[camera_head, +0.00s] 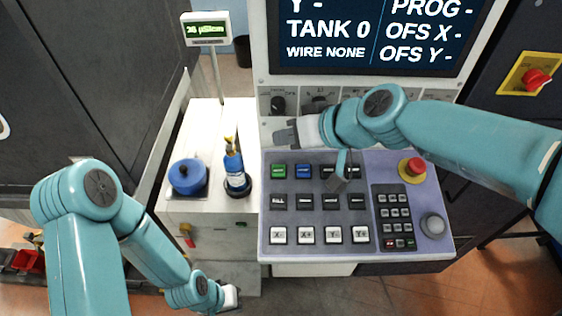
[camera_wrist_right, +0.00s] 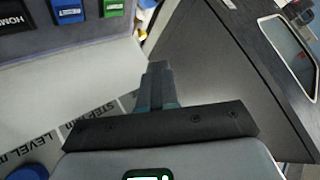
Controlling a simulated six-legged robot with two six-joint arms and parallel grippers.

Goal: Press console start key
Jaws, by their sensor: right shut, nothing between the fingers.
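The console (camera_head: 364,240) has a grey-violet key panel with rows of keys. A green key (camera_head: 279,171) is at the left end of the top row, beside a blue key (camera_head: 303,171); their labels are too small to read. In the right wrist view the green key (camera_wrist_right: 113,7) shows at the top edge, next to the blue key. My right gripper (camera_head: 284,133) is shut and empty, pointing left above the panel's top-left edge, apart from the green key. It also shows shut in the right wrist view (camera_wrist_right: 157,78). My left gripper (camera_head: 230,297) hangs low at the bottom; its fingers are not clear.
A screen (camera_head: 370,35) stands behind the panel, with knobs (camera_head: 278,103) below it. Left of the console, a white bench carries a blue-lidded pot (camera_head: 187,176), a blue bottle (camera_head: 234,168) and a meter on a post (camera_head: 206,28). A red stop button (camera_head: 415,166) is at the panel's right.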

